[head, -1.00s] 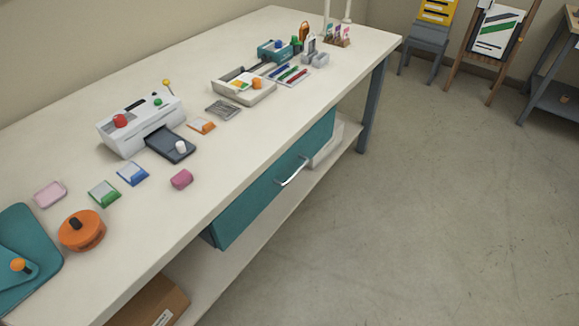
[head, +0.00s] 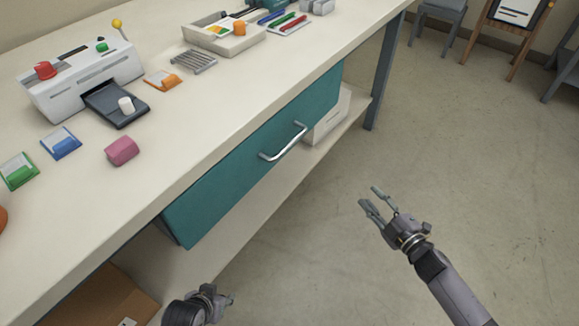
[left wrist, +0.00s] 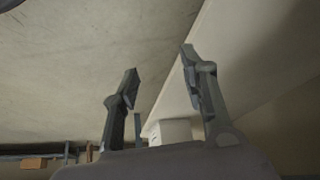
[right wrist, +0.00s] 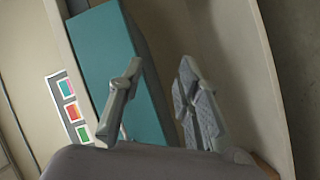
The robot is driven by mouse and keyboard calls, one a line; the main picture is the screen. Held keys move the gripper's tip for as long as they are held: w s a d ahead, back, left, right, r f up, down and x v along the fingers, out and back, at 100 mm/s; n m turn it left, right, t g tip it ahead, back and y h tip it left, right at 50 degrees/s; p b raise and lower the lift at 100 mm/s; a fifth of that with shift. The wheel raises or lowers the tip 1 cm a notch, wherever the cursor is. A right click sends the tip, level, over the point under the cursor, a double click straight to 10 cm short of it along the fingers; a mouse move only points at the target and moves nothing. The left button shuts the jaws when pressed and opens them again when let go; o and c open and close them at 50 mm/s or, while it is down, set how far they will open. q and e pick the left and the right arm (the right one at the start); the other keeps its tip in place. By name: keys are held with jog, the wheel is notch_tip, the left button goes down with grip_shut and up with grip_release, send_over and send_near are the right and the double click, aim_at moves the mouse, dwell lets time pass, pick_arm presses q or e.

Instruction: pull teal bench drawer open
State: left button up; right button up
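The teal drawer (head: 222,197) sits under the white bench top, its front flat and its silver bar handle (head: 284,143) across the middle. It looks shut. My right gripper (head: 377,199) is open and empty over the floor, to the right of the handle and apart from it. In the right wrist view the teal drawer (right wrist: 113,70) shows behind the open fingers (right wrist: 158,85). My left gripper (head: 226,299) is low at the bottom edge, below the drawer. The left wrist view shows its fingers (left wrist: 160,80) apart with nothing between them.
A laminator (head: 84,75), a pink block (head: 122,151) and colored cards stand on the bench top. A lower shelf holds a cardboard box (head: 95,290) and a white box (head: 328,117). A blue-grey bench leg (head: 388,80) stands at right. The floor before the bench is clear.

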jog(key=a+r+n+y+b, duration=0.4)
jog(key=a+r+n+y, duration=0.1)
jog(key=r+n, duration=0.1)
jog(key=n+g+y+b, duration=0.2)
jog(key=n+g+y, duration=0.15)
jog(key=n, duration=0.25)
send_near(290, 142)
pick_arm(q)
jog(key=w+d+r+t+h, duration=0.1)
jog(key=w+r+t, duration=0.3)
jog(key=r, duration=0.8)
jog(key=shift+d+b, duration=0.15)
jog(key=shift+b, duration=0.2)
pick_arm(e)
jog(key=shift+y, duration=0.25)
jog(key=shift+f+x, duration=0.2)
jog(key=shift+x, duration=1.45)
jog(key=shift+f+x, duration=0.15)
jog(key=shift+x, duration=1.5)
jog(key=shift+f+x, duration=0.2)
jog(key=shift+x, duration=1.45)
pick_arm(q)
jog(key=shift+r, duration=0.15)
pick_arm(e)
jog(key=shift+w, duration=0.1)
grip_shut()
pick_arm(q)
jog(key=shift+s+f, duration=0.2)
